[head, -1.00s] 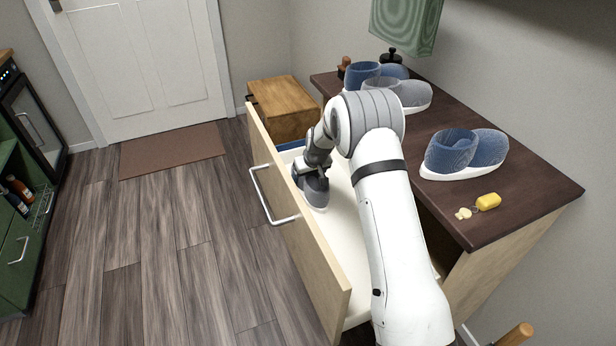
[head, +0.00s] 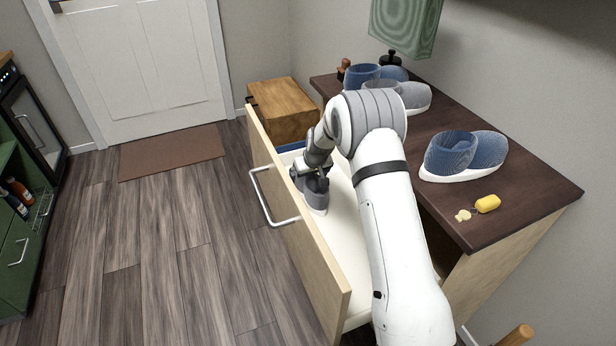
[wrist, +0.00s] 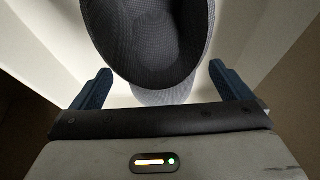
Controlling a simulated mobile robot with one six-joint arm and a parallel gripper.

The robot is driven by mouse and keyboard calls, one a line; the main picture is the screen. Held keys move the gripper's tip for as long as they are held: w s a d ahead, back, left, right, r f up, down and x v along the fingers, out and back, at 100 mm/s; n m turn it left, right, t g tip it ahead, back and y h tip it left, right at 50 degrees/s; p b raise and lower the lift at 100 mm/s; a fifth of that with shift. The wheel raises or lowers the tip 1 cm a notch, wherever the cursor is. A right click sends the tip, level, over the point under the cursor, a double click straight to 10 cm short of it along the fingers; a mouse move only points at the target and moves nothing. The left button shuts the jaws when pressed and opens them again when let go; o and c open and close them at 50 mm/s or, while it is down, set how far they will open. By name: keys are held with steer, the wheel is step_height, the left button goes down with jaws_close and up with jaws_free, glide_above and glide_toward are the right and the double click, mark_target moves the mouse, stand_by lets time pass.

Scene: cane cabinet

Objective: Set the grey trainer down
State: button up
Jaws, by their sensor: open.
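The grey trainer (head: 317,200) sits inside the open drawer (head: 345,262), near its front panel, partly hidden by my gripper in the head view. In the wrist view the trainer's dark grey opening (wrist: 150,35) fills the top middle, with pale drawer surface around it. My gripper (wrist: 150,88) is open, one blue finger on each side of the trainer, with gaps between fingers and shoe. In the head view my gripper (head: 312,180) is low in the drawer at the trainer.
A blue and grey trainer (head: 462,158) and a yellow key fob (head: 487,203) are on the dark cabinet top (head: 520,200). More shoes (head: 405,97) stand at its back. A wooden box (head: 284,108) is beyond the drawer. The drawer's front panel (head: 300,235) stands close on the left of my gripper.

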mark_target(314, 194)
steer(key=s+d+r+m+p, duration=0.1)
steer(key=s+d+r, duration=0.2)
steer(key=s+r, duration=0.45)
steer(key=s+d+r, duration=0.3)
steer(key=s+r, duration=0.1)
steer(key=r, duration=0.6)
steer(key=s+d+r+m, duration=0.1)
steer(key=s+d+r, duration=0.1)
steer(key=s, duration=0.8)
steer(key=s+d+r+m+g+h, duration=0.1)
steer(key=s+d, duration=0.3)
steer(key=s, duration=0.7)
steer(key=s+d+r+m+g, duration=0.1)
steer(key=s+r, duration=0.3)
steer(key=s, duration=0.7)
steer(key=shift+d+m+h, duration=0.3)
steer(key=shift+d+h, duration=0.1)
steer(key=shift+d, duration=0.5)
steer(key=shift+s, duration=0.1)
